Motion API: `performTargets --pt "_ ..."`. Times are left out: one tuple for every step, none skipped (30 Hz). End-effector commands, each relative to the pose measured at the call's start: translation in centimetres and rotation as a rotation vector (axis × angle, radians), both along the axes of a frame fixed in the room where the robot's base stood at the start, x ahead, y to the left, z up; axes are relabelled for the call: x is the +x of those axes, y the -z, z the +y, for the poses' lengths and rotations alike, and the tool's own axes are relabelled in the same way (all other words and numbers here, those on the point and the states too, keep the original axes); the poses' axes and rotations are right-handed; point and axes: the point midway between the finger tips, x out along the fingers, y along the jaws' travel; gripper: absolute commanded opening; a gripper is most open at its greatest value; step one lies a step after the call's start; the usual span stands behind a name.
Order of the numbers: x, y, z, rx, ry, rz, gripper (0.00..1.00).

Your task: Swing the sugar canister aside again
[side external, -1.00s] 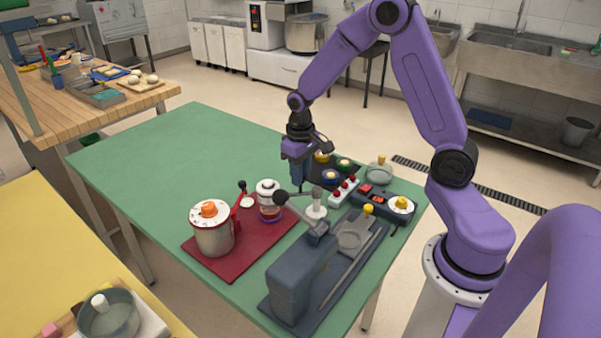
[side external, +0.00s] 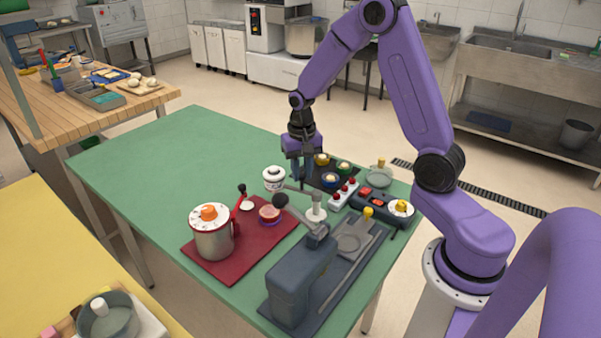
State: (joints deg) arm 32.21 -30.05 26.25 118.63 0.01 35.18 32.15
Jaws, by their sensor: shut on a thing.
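The white-topped canister (side external: 274,179), which I take for the sugar canister, stands upright just behind the red mat (side external: 228,272), left of my gripper. A grey bar (side external: 296,190) runs from near it toward a white post (side external: 316,209). My gripper (side external: 303,183) points down at that bar, its jaws shut; the held part is small and mostly hidden, seemingly the bar. A low glass dish with pink contents (side external: 269,214) sits uncovered on the red mat, in front of the canister and apart from it.
A steel pot with an orange knob (side external: 212,240) stands on the mat beside a red lever (side external: 238,207). A dark press (side external: 300,278) with a black-balled handle is in front. Small bowls (side external: 329,179) and a red-button box (side external: 343,195) lie close right. The green table's left half (side external: 165,160) is clear.

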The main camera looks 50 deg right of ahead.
Motion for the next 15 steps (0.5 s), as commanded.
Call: performTargets --pt "0.1 -0.1 -0.2 0.000 0.044 -0.004 0.00" --pt "0.1 -0.1 -0.3 0.000 0.072 -0.004 0.00" --pt "0.2 -0.1 -0.5 0.000 0.109 -0.004 0.00" --pt "0.2 -0.1 -0.6 0.000 0.134 -0.004 0.00" --pt "0.2 -0.1 -0.7 0.000 0.161 -0.004 0.00" --pt "0.2 -0.1 -0.9 0.000 0.194 -0.004 0.00" --pt "0.2 -0.1 -1.0 0.000 0.217 -0.004 0.00" --pt "0.2 -0.1 -1.1 0.000 0.242 -0.004 0.00" --pt "0.2 -0.1 -1.3 0.000 0.271 -0.004 0.00" --pt "0.2 -0.1 -1.3 0.000 0.292 -0.004 0.00" --pt "0.2 -0.1 -1.4 0.000 0.312 -0.004 0.00" --pt "0.2 -0.1 -1.5 0.000 0.337 -0.004 0.00" --pt "0.1 -0.1 -1.6 0.000 0.356 -0.004 0.00" --pt "0.1 -0.1 -1.7 0.000 0.372 -0.004 0.00" --pt "0.1 -0.1 -1.8 0.000 0.392 -0.004 0.00"
